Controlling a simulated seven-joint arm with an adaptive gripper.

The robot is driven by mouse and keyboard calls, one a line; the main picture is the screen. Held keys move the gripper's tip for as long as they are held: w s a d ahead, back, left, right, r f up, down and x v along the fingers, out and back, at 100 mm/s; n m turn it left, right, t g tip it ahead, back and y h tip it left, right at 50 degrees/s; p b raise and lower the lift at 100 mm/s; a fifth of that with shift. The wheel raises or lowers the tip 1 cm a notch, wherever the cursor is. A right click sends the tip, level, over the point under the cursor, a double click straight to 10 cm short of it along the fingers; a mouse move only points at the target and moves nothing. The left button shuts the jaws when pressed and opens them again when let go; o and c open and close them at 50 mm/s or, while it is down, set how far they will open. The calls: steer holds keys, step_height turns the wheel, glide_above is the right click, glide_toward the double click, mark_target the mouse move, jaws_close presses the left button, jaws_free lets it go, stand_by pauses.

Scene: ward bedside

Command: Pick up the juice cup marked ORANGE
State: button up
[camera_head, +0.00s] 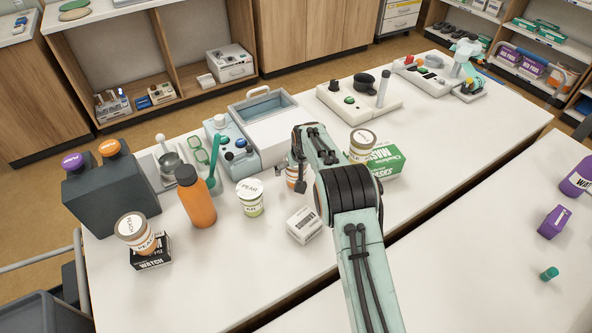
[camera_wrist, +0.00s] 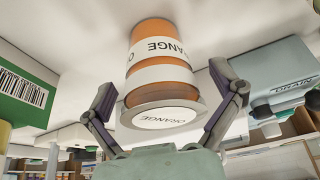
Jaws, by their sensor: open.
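The juice cup marked ORANGE (camera_wrist: 160,72) is orange with white label bands and a pale lid. It shows upside down in the wrist view, centred between the two fingers of my gripper (camera_wrist: 172,92). The fingers are open, one at each side of the cup; I cannot tell whether either touches it. In the head view the cup (camera_head: 292,178) is mostly hidden behind my arm. A PEAR cup (camera_head: 250,198) stands to its left, and a PEACH cup (camera_head: 135,232) stands on a black WATCH box at the front left.
A white carton (camera_head: 304,224) lies just in front of the ORANGE cup. A green MASKS box (camera_head: 385,162) stands to the right, by another lidded cup (camera_head: 362,143). An orange bottle (camera_head: 195,200) and blue-grey machine (camera_head: 230,148) are left.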

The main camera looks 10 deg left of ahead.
steer(key=shift+w+f, duration=0.1)
steer(key=shift+f, duration=0.15)
steer(key=c, duration=1.2)
steer(key=shift+c, duration=0.2)
steer(key=shift+r, duration=0.15)
